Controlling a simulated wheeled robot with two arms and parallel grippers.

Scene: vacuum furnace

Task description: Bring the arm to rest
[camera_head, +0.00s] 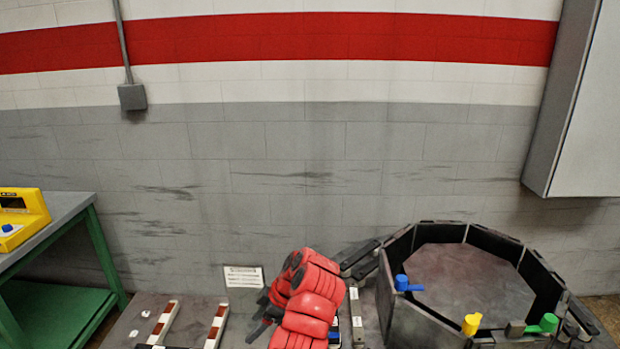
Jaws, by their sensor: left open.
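My left arm, with red padded links, rises from the bottom middle of the head view. My left gripper (262,316) shows as dark fingers at the left side of the red links, open, with nothing seen between them. It is over the grey work surface, left of the furnace and apart from it. The right gripper is out of view.
A black octagonal furnace chamber (400,311) stands open at right, with blue (404,284), yellow (471,324) and green (547,322) handles. Red-and-white rails (216,326) lie left of the gripper. A green table (62,215) holds a yellow box (22,216). A grey cabinet (590,110) hangs upper right.

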